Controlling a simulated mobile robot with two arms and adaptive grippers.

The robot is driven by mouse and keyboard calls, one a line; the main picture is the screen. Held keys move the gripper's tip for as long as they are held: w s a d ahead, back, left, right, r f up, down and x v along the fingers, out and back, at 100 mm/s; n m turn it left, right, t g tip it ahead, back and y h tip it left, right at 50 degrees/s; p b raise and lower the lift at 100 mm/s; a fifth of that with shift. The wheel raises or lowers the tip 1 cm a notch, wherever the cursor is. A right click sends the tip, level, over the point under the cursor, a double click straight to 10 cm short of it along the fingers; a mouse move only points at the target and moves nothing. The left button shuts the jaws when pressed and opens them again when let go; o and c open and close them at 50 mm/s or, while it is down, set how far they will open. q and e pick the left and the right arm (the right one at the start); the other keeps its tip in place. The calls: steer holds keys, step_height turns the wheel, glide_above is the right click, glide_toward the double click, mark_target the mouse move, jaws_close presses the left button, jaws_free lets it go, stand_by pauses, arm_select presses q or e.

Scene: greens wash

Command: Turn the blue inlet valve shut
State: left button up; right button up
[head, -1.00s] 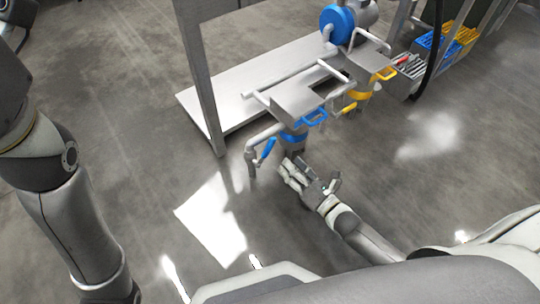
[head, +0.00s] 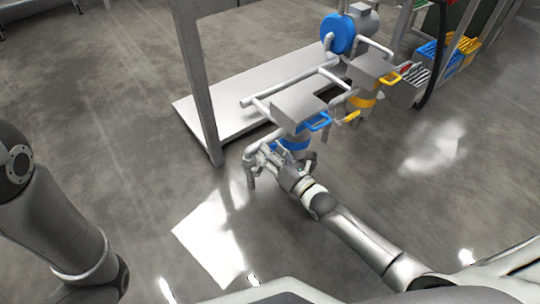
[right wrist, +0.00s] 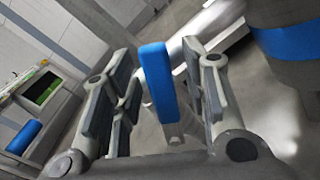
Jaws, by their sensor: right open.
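The blue inlet valve handle (right wrist: 158,82) stands between the two open fingers of my right gripper (right wrist: 160,100) in the right wrist view, with a gap visible on its right side. In the head view my right gripper (head: 268,160) is at the pipe elbow beside the blue-banded filter housing (head: 294,143), and it mostly hides the handle. The blue band also shows at the right of the right wrist view (right wrist: 290,45). My left arm (head: 50,220) comes in at the left of the head view; its gripper is out of the picture.
A yellow-banded housing (head: 362,102) stands behind the blue one, with a blue round motor or pump part (head: 338,33) beyond. A grey post (head: 200,90) rises left of the pipes. Blue and yellow crates (head: 432,52) stand at the back right. The floor in front is clear.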

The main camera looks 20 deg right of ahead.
steer(key=shift+w+a, duration=0.1)
steer(key=shift+w, duration=0.05)
jaws_close()
stand_by(0.4)
